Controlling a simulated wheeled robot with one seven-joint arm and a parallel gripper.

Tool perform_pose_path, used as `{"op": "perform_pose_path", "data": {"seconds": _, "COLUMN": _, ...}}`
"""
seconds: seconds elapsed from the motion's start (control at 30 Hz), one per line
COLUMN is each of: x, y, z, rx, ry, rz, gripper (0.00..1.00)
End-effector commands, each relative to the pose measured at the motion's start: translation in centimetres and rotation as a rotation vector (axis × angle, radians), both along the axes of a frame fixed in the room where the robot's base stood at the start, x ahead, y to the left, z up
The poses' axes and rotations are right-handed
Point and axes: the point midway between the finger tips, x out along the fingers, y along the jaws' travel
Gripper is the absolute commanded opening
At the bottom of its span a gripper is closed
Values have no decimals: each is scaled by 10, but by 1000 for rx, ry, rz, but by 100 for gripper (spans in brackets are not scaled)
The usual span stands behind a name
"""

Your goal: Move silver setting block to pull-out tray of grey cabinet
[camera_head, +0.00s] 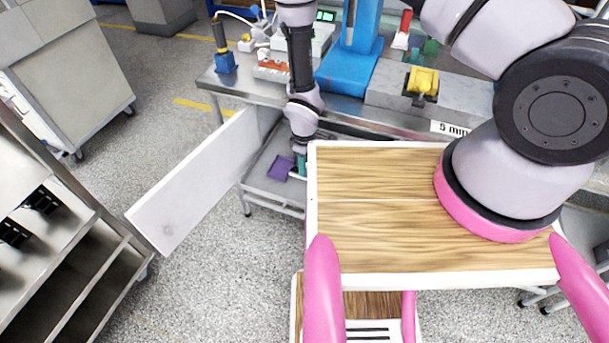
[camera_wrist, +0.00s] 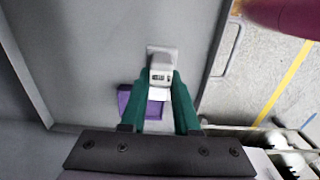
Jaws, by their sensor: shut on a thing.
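My gripper (camera_wrist: 160,82) has green fingers shut on the silver setting block (camera_wrist: 160,62), a small pale block with dark markings on its face. In the wrist view the block is over the grey floor of the pull-out tray (camera_wrist: 95,45); I cannot tell whether it touches the floor. In the head view my gripper (camera_head: 300,166) is low at the tray (camera_head: 262,165), below the bench top; the block is hidden there. A purple piece (camera_wrist: 133,101) lies on the tray beside the fingers, and it also shows in the head view (camera_head: 281,167).
An open white door panel (camera_head: 195,180) stands left of the tray. The metal bench (camera_head: 235,88) above carries a blue stand (camera_head: 350,70) and other devices. A handle (camera_wrist: 226,50) is at the tray's edge. A wood-topped surface (camera_head: 400,215) is right of my gripper.

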Motion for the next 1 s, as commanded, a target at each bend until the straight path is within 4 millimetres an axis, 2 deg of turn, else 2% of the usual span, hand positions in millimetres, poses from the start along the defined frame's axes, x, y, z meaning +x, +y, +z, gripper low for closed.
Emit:
{"op": "perform_pose_path", "data": {"seconds": 0.23, "x": 0, "y": 0, "z": -19, "rx": 0, "ry": 0, "rz": 0, "gripper": 0}}
{"op": "perform_pose_path", "data": {"seconds": 0.47, "x": 0, "y": 0, "z": -49, "rx": 1, "ry": 0, "rz": 0, "gripper": 0}}
{"op": "perform_pose_path", "data": {"seconds": 0.83, "x": 0, "y": 0, "z": -54, "rx": 1, "ry": 0, "rz": 0, "gripper": 0}}
{"op": "perform_pose_path", "data": {"seconds": 0.87, "x": 0, "y": 0, "z": -53, "rx": 1, "ry": 0, "rz": 0, "gripper": 41}}
{"op": "perform_pose_path", "data": {"seconds": 0.9, "x": 0, "y": 0, "z": -53, "rx": 1, "ry": 0, "rz": 0, "gripper": 56}}
{"op": "perform_pose_path", "data": {"seconds": 0.93, "x": 0, "y": 0, "z": -53, "rx": 1, "ry": 0, "rz": 0, "gripper": 60}}
{"op": "perform_pose_path", "data": {"seconds": 1.0, "x": 0, "y": 0, "z": -53, "rx": 1, "ry": 0, "rz": 0, "gripper": 60}}
